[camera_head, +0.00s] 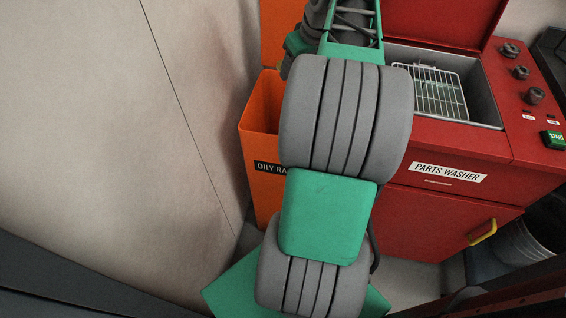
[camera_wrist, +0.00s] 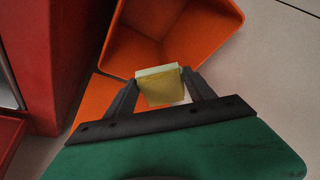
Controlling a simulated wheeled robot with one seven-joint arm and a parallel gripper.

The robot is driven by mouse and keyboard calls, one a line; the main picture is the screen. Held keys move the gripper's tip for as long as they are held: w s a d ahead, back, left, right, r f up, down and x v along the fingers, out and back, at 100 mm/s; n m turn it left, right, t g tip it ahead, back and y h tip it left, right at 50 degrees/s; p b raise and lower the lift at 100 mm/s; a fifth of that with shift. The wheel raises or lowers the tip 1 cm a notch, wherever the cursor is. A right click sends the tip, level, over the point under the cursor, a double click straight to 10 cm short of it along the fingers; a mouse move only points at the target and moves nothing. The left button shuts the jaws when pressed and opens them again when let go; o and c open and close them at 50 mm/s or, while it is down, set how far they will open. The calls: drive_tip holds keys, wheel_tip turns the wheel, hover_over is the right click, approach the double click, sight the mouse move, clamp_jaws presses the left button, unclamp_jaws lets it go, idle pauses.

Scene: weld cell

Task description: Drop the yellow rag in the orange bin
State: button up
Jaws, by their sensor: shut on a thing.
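The yellow rag (camera_wrist: 162,90) is held between the fingers of my gripper (camera_wrist: 160,86) in the wrist view. My gripper is shut on it. The orange bin (camera_wrist: 122,54) is open and lies just beyond the fingertips in the wrist view, with its empty-looking inside facing the camera. The rag overlaps the near edge of the bin's opening in the picture; I cannot tell its height above the rim. In the head view the orange bin (camera_head: 262,105), marked "OILY RA...", stands partly behind my arm. My gripper and the rag are hidden there.
A red parts washer (camera_head: 440,145) stands right of the bin, with its lid raised and a wire rack (camera_head: 440,92) in its basin. A pale wall (camera_head: 100,110) is on the left. A grey bucket (camera_head: 522,240) stands at the lower right.

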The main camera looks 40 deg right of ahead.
wheel_tip(320, 180, down, 5)
drive_tip(key=b, duration=0.4)
drive_tip(key=shift+d+f, duration=0.1)
drive_tip(key=shift+f, duration=0.05)
drive_tip(key=o, duration=1.4)
drive_tip(key=p+v, duration=0.2)
drive_tip(key=v, duration=0.6)
